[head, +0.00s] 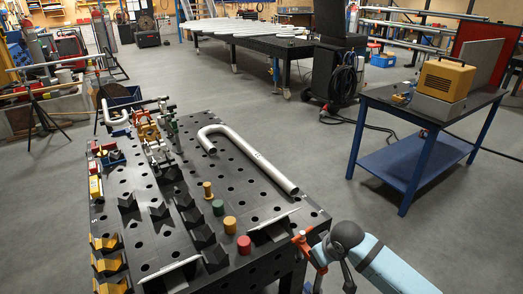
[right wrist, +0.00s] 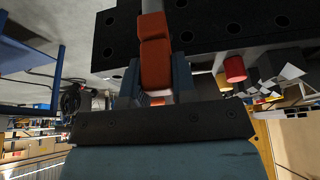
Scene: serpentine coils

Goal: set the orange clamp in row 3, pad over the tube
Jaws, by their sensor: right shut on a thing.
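The orange clamp (head: 304,246) is at the near right corner of the black perforated table (head: 150,240) in the head view. My right gripper (head: 322,252) is shut on it, just off the table's edge. In the right wrist view the orange clamp (right wrist: 154,45) sticks out between the fingers of my right gripper (right wrist: 154,88); its far end and pad cannot be made out. A silver bent tube (head: 255,163) lies on the right of the table, its hooked end at the back, apart from the clamp. Row marks are too small to read. My left gripper is not in view.
Several black V-blocks (head: 128,203) stand mid-table, and yellow V-blocks (head: 106,264) line the left edge. Coloured pegs, including a red one (head: 244,245), stand left of the tube. A metal fixture (head: 152,135) is at the back. A blue bench (head: 415,150) stands apart at right.

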